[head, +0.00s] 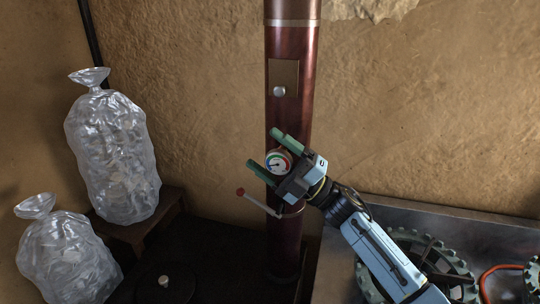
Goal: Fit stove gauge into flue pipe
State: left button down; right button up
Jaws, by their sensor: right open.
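The flue pipe (291,120) is a dark red upright cylinder in the middle of the head view. The stove gauge (278,161) is a small round dial with a white face and green, red and blue marks. It shows in front of the pipe, facing me. My right gripper (264,148) comes in from the lower right, and its two green fingers are open on either side of the gauge. I cannot tell whether the fingers touch the gauge or how deep it sits in the pipe. My left gripper is not in view.
A plate with a round knob (279,91) is on the pipe above the gauge. A thin lever with a red end (241,192) sticks out left below it. Clear filled bags (113,155) stand at left. Green toothed wheels (430,262) lie in a metal tray at lower right.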

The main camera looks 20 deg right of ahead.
jog(key=b+v, duration=0.3)
jog(key=v, duration=1)
jog(key=shift+s, duration=0.15)
jog(key=shift+d+f, duration=0.1)
jog(key=shift+d, duration=0.05)
jog(key=shift+c, duration=0.4)
